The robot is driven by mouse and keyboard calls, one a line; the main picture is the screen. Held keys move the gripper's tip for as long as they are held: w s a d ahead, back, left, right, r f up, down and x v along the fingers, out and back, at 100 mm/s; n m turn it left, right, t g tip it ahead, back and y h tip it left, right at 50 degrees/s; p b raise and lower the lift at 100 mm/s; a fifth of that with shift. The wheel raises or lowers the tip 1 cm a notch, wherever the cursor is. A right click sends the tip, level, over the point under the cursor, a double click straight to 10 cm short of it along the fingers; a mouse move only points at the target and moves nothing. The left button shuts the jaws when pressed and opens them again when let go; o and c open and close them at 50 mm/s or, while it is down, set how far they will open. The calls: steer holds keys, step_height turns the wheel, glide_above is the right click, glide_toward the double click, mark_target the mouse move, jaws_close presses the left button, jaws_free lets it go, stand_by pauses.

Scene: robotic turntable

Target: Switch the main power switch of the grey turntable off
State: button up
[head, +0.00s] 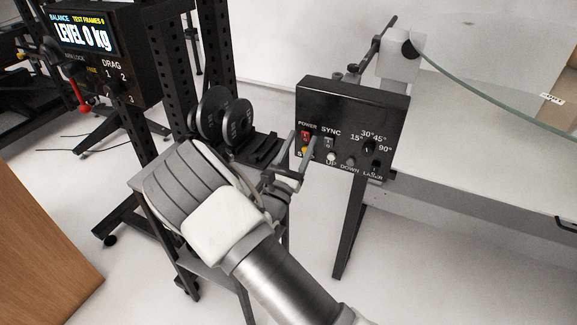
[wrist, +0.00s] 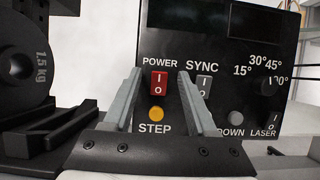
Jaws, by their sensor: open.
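The black control box (head: 350,105) of the turntable stands in the middle of the head view and fills much of the wrist view (wrist: 225,60). Its red POWER rocker switch (wrist: 159,83) shows I at the top and O at the bottom; it also shows in the head view (head: 306,136). Which side is pressed in, I cannot tell. My gripper (wrist: 160,78) is open and empty in front of the panel. Its two fingers stand left and right of the POWER switch in the wrist view. In the head view my gripper (head: 302,142) points at the panel's left part; whether it touches is unclear.
The yellow STEP button (wrist: 156,115) lies just below the switch, and the SYNC switch (wrist: 204,86) lies right, beside a finger. A knob (wrist: 269,86) is further right. Black weight discs (head: 222,118) stand left of the box. The glass turntable disc (head: 500,90) is behind right.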

steer(key=p+v, duration=0.3)
steer(key=v, duration=1.3)
steer(key=shift+s, duration=0.3)
steer(key=shift+a+f, duration=0.1)
